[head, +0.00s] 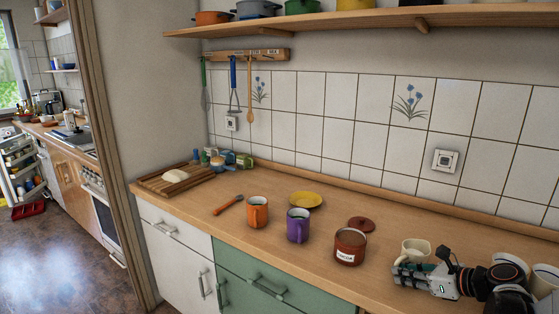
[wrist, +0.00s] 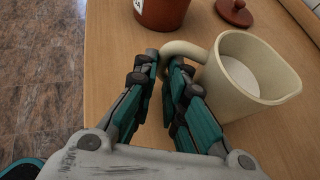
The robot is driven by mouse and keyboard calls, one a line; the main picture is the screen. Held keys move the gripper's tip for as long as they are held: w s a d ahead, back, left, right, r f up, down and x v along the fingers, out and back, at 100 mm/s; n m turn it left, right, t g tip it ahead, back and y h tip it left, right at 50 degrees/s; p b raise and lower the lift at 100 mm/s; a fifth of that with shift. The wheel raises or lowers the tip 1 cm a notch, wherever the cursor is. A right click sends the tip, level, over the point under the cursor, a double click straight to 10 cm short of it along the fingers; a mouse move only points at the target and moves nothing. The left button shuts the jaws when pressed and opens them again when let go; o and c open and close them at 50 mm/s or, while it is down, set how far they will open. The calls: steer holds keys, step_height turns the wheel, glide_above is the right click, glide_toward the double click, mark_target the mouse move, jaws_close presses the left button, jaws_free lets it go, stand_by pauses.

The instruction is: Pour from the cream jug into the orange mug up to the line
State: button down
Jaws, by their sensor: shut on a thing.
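The cream jug (head: 416,247) stands at the right part of the counter. In the wrist view the jug (wrist: 245,75) looks upright, with pale liquid inside, its spout to the right and its handle to the left. My gripper (wrist: 172,62) is shut on the jug's handle; in the head view my gripper (head: 402,272) is in front of the jug and hides its lower part. The orange mug (head: 258,212) stands upright on the counter, left of the purple mug. I cannot make out a line in it or its fill level.
The purple mug (head: 298,226) and the cocoa tin (head: 349,247) stand between the jug and the orange mug. A red-brown lid (head: 361,224) and a yellow plate (head: 306,200) lie behind them.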

steer(key=shift+r+p, duration=1.65)
steer(key=shift+r, duration=0.85)
steer(key=shift+a, duration=0.1)
